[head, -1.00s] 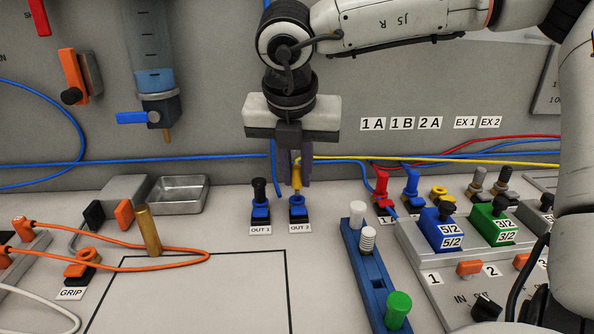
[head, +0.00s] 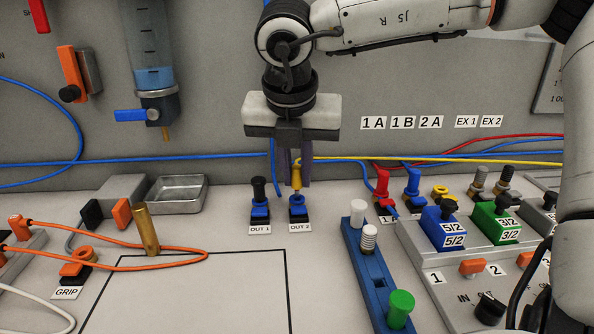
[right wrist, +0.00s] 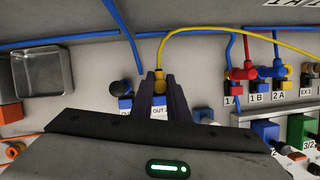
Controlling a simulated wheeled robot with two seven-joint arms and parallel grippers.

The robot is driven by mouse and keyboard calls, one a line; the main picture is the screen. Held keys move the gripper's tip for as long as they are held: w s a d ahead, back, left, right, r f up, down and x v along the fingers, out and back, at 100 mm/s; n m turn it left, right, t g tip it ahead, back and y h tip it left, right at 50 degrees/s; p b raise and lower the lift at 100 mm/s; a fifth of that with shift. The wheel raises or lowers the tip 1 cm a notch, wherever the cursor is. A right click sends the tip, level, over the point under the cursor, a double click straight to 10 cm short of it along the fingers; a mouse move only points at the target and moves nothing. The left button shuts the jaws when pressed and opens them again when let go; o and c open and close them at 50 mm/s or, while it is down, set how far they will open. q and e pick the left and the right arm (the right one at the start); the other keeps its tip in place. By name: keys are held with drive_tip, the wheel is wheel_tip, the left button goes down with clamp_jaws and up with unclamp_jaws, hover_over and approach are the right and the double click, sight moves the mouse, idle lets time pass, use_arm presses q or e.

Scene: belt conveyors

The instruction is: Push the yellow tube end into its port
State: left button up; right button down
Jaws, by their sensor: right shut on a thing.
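The yellow tube end (head: 296,178) is upright between the fingers of my right gripper (head: 295,172), which is shut on it. Its lower tip is at the blue ring of the port labelled OUT 2 (head: 298,203); I cannot tell how far in it sits. The yellow tube (head: 440,161) runs right from the gripper along the back panel. In the right wrist view the yellow tube end (right wrist: 159,85) shows between the two dark fingers, and the port below is mostly hidden. My left gripper is not in view.
A black plug (head: 259,188) stands in the OUT 1 port close on the left. A blue rack (head: 372,275) with pegs and the valve block (head: 443,230) are on the right. A metal tray (head: 177,193) and brass post (head: 147,232) are on the left.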

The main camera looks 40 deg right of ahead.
sight(297, 203)
drive_tip(key=shift+f+b, duration=0.4)
drive_tip(key=shift+b, duration=0.3)
drive_tip(key=shift+f+b, duration=0.3)
drive_tip(key=shift+b, duration=0.35)
drive_tip(key=shift+f, duration=0.1)
idle(0.5)
drive_tip(key=shift+f+b, duration=0.2)
drive_tip(key=shift+b, duration=0.5)
drive_tip(key=shift+f+b, duration=0.25)
drive_tip(key=shift+b, duration=0.05)
idle(0.7)
